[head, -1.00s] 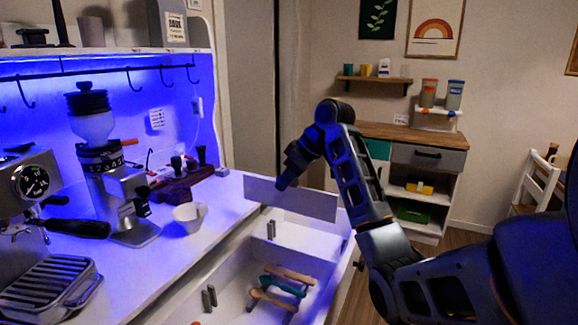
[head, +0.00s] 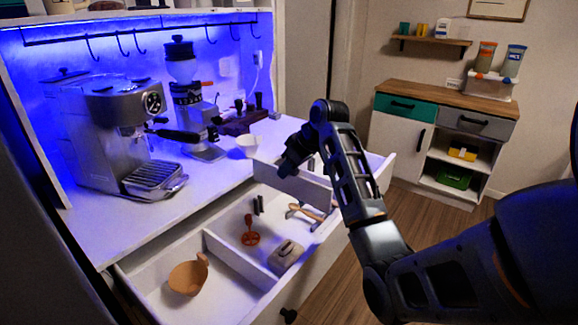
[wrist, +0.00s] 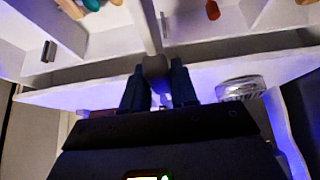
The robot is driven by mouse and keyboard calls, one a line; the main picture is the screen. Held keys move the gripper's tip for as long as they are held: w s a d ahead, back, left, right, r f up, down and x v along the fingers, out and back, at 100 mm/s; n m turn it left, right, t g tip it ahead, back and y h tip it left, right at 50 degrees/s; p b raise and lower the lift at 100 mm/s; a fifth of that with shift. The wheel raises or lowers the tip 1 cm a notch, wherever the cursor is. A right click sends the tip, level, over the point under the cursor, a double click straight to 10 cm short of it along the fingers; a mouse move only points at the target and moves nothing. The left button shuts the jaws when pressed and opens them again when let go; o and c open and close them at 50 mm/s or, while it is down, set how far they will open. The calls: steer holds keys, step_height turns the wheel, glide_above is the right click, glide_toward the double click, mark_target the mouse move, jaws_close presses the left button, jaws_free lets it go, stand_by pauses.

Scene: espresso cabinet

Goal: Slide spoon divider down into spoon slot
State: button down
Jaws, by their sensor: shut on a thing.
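The divider (head: 292,187) is a long pale panel held over the far part of the open white drawer (head: 222,227). My gripper (head: 289,168) is shut on its upper edge near the middle. Wooden-handled spoons (head: 308,213) lie in the compartment on the near side of the panel. I cannot tell whether the panel's lower edge is inside any guides.
The counter behind holds an espresso machine (head: 105,130), a grinder (head: 190,110) and a white cup (head: 247,148). Floor is clear right of the drawer.

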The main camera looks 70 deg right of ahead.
mark_target(283, 192)
steer(key=shift+r+p, duration=0.1)
steer(key=shift+p, duration=0.2)
steer(key=shift+f+b, duration=1.4)
steer(key=shift+f, duration=1.55)
steer(key=shift+p, duration=0.95)
steer(key=shift+f+b, duration=2.2)
steer(key=shift+f, duration=1.9)
steer(key=c, duration=0.8)
jaws_free()
